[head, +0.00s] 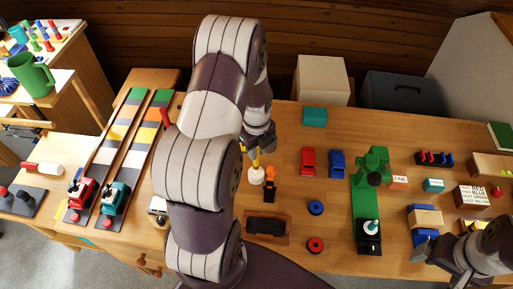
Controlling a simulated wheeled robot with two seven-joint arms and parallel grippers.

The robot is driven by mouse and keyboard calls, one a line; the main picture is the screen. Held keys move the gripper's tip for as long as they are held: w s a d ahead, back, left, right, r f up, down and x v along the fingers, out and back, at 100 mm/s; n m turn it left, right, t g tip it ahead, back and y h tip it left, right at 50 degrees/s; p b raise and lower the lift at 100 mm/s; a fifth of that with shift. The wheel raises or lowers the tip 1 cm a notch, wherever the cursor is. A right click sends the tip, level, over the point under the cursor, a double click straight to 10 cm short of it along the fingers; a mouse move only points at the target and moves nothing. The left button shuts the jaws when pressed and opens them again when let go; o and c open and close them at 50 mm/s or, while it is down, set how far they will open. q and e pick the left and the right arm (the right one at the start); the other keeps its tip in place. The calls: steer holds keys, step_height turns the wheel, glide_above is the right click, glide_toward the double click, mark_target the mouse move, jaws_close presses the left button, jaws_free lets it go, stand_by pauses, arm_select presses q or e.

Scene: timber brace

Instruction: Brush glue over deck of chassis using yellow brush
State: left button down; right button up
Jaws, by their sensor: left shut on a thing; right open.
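My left gripper (257,150) is shut on a yellow brush (256,160) near the middle of the table. The brush points down over a small whitish round thing (257,176), perhaps a glue pot; I cannot tell whether they touch. A dark block (267,226) lies on a brown wooden base (283,230) in front of it; this may be the chassis, but I cannot tell for sure. My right gripper (458,274) is at the lower right corner, open and partly cut off by the frame edge.
An orange and black item (270,187) stands beside the brush. Red (308,161) and blue (337,163) toy parts lie behind rings (316,207). A green stand (373,168) is to the right. My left arm hides part of the table.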

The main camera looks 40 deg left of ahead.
arm_select(q)
step_height(320, 180, up, 7)
steer(key=p, duration=0.5)
steer(key=shift+f+p, duration=0.1)
steer(key=shift+p, duration=0.2)
steer(key=shift+f, duration=0.1)
